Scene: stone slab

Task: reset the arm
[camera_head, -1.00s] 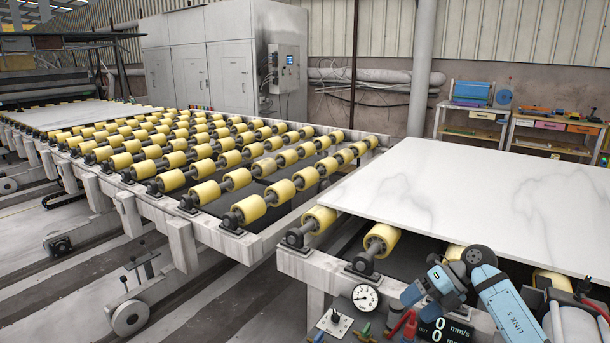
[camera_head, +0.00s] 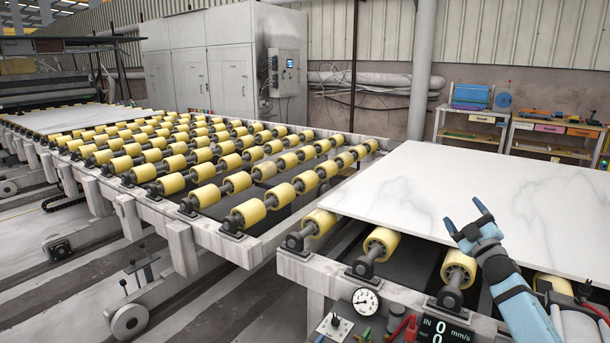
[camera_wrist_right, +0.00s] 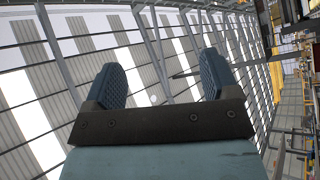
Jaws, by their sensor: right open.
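My right arm comes in from the lower right in the head view. Its right gripper (camera_head: 465,214) is raised in front of the near edge of the white stone slab (camera_head: 500,185). The two blue fingers are apart with nothing between them. In the right wrist view the same gripper (camera_wrist_right: 165,85) shows its two fingers spread and empty, with the roof and wall structure behind. The slab lies flat on the near roller table. My left gripper is in neither view.
The near roller table (camera_head: 315,268) has yellow rollers and a gauge (camera_head: 366,301) with a display (camera_head: 445,330) at its front. A longer roller conveyor (camera_head: 185,232) runs to the back left, with another slab (camera_head: 80,116). Grey cabinets (camera_head: 190,75) and workbenches (camera_head: 550,140) stand behind.

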